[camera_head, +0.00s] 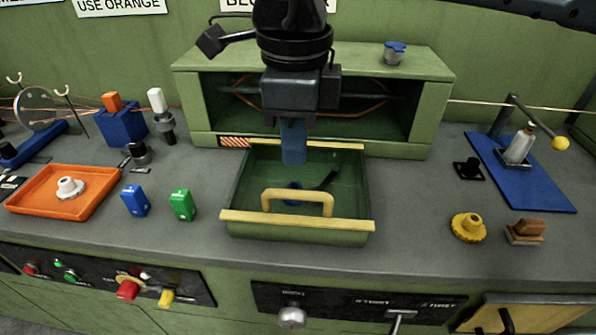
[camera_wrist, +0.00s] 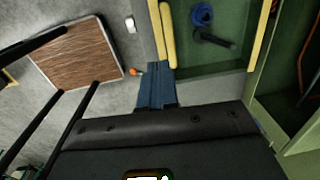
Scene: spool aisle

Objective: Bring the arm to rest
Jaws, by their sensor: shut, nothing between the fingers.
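My gripper (camera_head: 293,163) hangs fingers-down over the open green drawer (camera_head: 345,225) in the head view. Its blue fingers are together with nothing between them. In the wrist view the blue fingers (camera_wrist: 155,72) show beside the drawer's yellow edge. My dark wrist and arm rise above it in front of the green cabinet (camera_head: 425,70). The drawer has a yellow handle (camera_head: 298,195). Inside it lie a blue item (camera_wrist: 202,14) and a dark item (camera_wrist: 214,40). I cannot tell whether the fingertips touch anything.
Left stand an orange tray (camera_head: 90,205) with a white knobbed part, a blue block (camera_head: 135,200) and a green block (camera_head: 182,205). Right are a yellow knob (camera_head: 468,227), a brown block (camera_head: 527,230) and a blue plate (camera_head: 540,185) with a lever. Knob panels line the front.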

